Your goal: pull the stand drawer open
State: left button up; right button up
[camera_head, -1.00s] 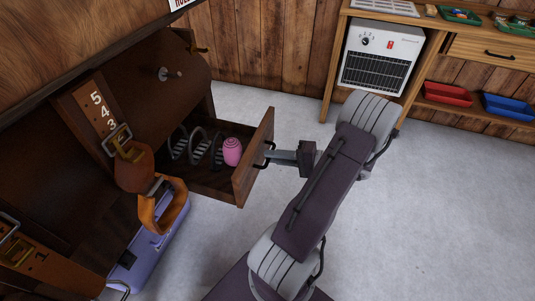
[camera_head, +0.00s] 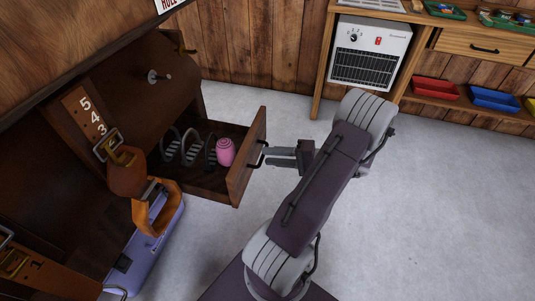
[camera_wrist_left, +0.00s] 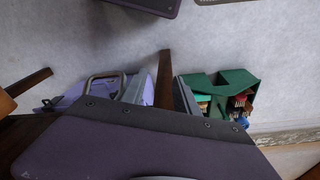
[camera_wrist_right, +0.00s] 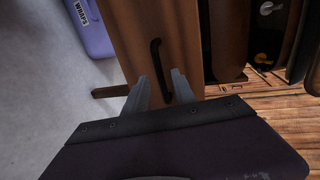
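The stand drawer (camera_head: 237,180) is pulled out of the dark wooden stand (camera_head: 140,65). A pink ringed object (camera_head: 226,151) and several grey curved pieces (camera_head: 189,148) sit in it. Its black handle (camera_head: 258,158) is on the drawer front and also shows in the right wrist view (camera_wrist_right: 155,57). My right gripper (camera_head: 266,157) is at the handle. In the right wrist view its fingers (camera_wrist_right: 161,80) are spread, one on each side of the handle's lower part, with gaps visible. My left gripper (camera_wrist_left: 160,85) is open and out of the head view.
A lilac case (camera_head: 150,247) stands on the floor below the stand. Leather straps (camera_head: 126,172) hang at the stand's front. A white heater (camera_head: 370,55) sits under a wooden bench at the back. A green holder (camera_wrist_left: 222,92) shows in the left wrist view. The floor on the right is clear.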

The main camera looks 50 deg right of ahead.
jog(key=p+v, duration=0.2)
jog(key=v, duration=0.5)
jog(key=shift+p, duration=0.35)
jog(key=shift+s, duration=0.15)
